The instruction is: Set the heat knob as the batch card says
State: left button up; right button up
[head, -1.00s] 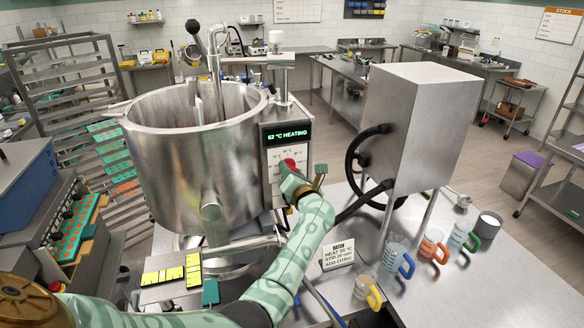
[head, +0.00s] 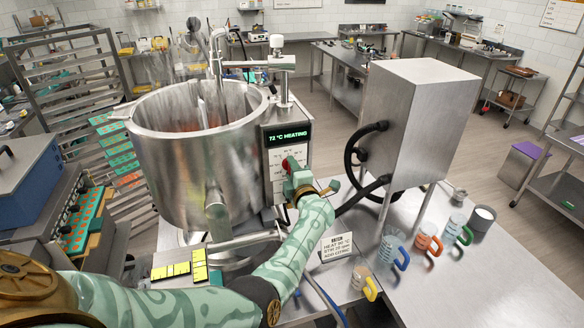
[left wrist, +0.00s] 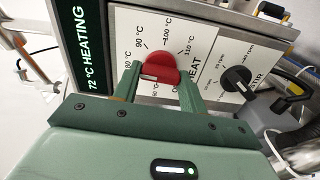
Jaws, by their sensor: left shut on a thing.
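The red heat knob (head: 289,164) is on the white panel of the kettle's control box. In the left wrist view the red knob (left wrist: 160,66) sits between the fingers of my left gripper (left wrist: 158,82), which is shut on it. Around it are marks including 90, 100 and 110 °C; which mark it points to I cannot tell. The display (head: 288,136) reads 72 °C HEATING. The batch card (head: 337,246) on the table seems to read heat 90 °C, with a stir line and an add line below. My right gripper is not in view.
A black stir knob (left wrist: 237,79) is close beside the heat knob. The large steel kettle (head: 200,170) stands left of the control box. A steel cabinet (head: 415,120) with black hoses is to the right. Several jugs with coloured handles, one blue (head: 393,252), stand on the table.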

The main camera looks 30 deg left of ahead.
pick_arm(q)
jog(key=m, duration=0.7)
jog(key=shift+m+p, duration=0.3)
jog(key=shift+m, duration=0.1)
jog(key=shift+r, duration=0.1)
jog(key=o, duration=1)
jog(key=shift+m, duration=0.3)
